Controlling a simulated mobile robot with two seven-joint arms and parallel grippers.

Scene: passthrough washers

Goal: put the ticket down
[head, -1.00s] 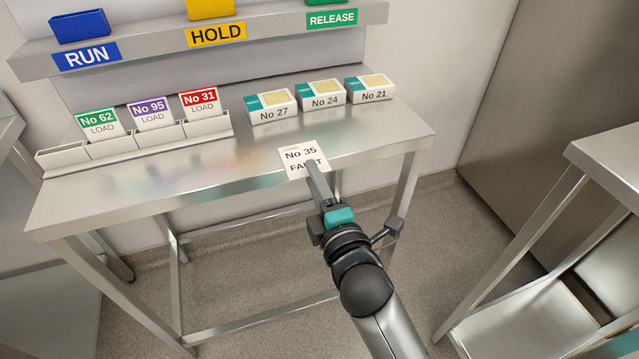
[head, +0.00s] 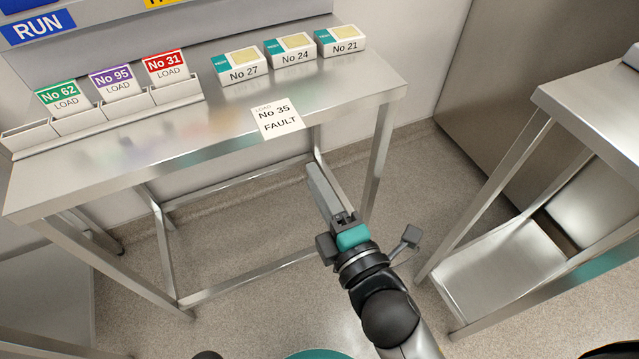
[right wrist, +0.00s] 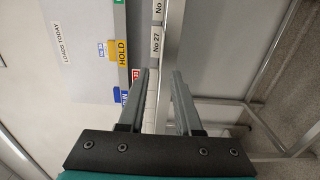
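The white ticket (head: 277,119) reading "LOAD No 35 FAULT" lies at the front edge of the steel table (head: 215,135), its lower end seeming to reach over the edge. My right gripper (head: 314,170) is in front of the table, below and to the right of the ticket and apart from it. In the right wrist view the two fingers of my right gripper (right wrist: 161,72) stand apart with nothing between them. I cannot make out the ticket in that view. My left gripper is not in view.
A holder (head: 60,142) with tickets No 62 (head: 64,97), No 95 (head: 117,82) and No 31 (head: 166,68) stands at the left. Boxes No 27 (head: 241,66), No 24 (head: 290,50) and No 21 (head: 340,41) stand at the back. Another steel table (head: 590,100) is at the right.

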